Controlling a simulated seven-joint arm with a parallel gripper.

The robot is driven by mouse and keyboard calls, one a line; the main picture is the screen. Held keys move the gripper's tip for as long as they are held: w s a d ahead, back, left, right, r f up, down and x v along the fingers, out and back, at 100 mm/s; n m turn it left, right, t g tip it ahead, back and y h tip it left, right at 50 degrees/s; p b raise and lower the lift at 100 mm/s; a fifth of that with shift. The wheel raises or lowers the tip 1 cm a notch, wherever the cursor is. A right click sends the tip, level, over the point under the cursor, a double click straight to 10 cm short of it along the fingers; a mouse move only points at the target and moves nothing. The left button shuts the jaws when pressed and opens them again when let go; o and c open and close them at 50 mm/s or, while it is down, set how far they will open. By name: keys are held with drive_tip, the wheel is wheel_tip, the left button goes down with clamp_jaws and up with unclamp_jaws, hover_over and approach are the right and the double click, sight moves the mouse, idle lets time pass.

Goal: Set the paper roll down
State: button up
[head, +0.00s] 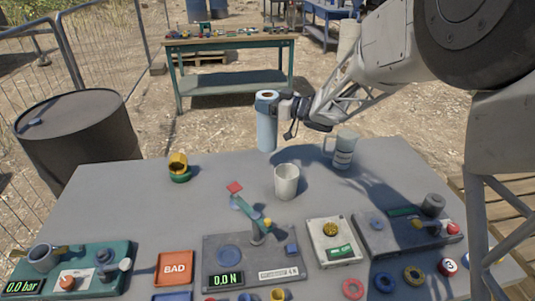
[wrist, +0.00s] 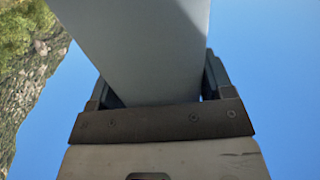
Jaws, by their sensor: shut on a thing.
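The paper roll (head: 266,128) is a pale blue-white upright cylinder with a brown core showing at its top. It is at the far edge of the grey table (head: 120,195) in the head view. My gripper (head: 284,108) comes from the right and is shut on the roll's upper part. In the wrist view the roll (wrist: 140,50) fills the space between the fingers of my gripper (wrist: 160,90). I cannot tell whether the roll's bottom touches the table or hangs just above or beyond its far edge.
A white cup (head: 286,181) stands nearest the roll, and a grey mug (head: 342,150) stands to the right. Yellow and green rings (head: 179,168) lie left. The far-left tabletop is clear. A dark barrel (head: 80,140) stands beyond.

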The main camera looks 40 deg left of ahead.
sight(268, 127)
drive_tip(key=shift+f, duration=3.05)
drive_tip(key=shift+f, duration=1.9)
drive_tip(key=o, duration=1.3)
drive_tip(key=shift+c, duration=0.2)
drive_tip(key=shift+d, duration=0.15)
drive_tip(key=w+d, duration=0.2)
drive_tip(key=d, duration=0.9)
drive_tip(key=shift+d, duration=0.3)
